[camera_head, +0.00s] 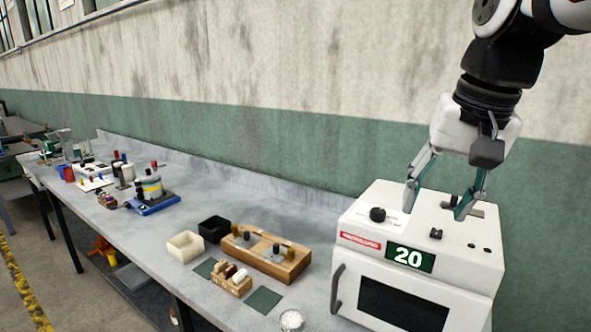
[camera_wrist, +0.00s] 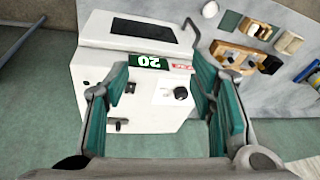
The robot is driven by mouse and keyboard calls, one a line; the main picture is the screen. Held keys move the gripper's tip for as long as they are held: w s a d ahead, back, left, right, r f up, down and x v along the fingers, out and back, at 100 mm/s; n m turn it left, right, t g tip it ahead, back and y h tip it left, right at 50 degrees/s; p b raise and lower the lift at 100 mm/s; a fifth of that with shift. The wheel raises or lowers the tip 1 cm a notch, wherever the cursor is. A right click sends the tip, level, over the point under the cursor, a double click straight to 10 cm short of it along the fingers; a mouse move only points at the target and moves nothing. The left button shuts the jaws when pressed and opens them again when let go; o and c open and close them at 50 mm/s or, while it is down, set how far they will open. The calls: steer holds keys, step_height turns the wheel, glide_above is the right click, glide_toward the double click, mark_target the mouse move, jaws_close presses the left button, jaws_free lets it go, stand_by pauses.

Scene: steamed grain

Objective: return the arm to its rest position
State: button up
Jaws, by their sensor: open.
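My gripper (camera_head: 437,203) hangs from the arm at the upper right in the head view, pointing down over the top of a white oven-like box (camera_head: 350,215). Its two fingers are spread apart with nothing between them. In the wrist view the gripper (camera_wrist: 161,88) is also open and empty, with the white box (camera_wrist: 150,110) beyond the fingers. The box carries a green display reading 20 (camera_head: 409,257), a dark knob (camera_head: 377,214) on top and a shut front door with a dark window (camera_head: 400,306). I cannot tell whether the fingertips touch the box's top.
Left of the box on the grey bench (camera_head: 215,173) are a wooden block holder (camera_head: 290,268), a smaller wooden rack (camera_head: 231,285), a cream bin (camera_head: 185,247), a black bin (camera_head: 214,229) and a bowl of white grains (camera_head: 292,320). The wall (camera_head: 300,150) stands behind the bench.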

steer(key=s+f+n+t, duration=0.2)
steer(key=s+f+n, duration=0.2)
steer(key=s+f, duration=0.5)
steer(key=s, duration=0.4)
steer(key=shift+s+a+f+h, duration=0.25)
steer(key=shift+a+f+h, duration=0.05)
steer(key=shift+a, duration=0.05)
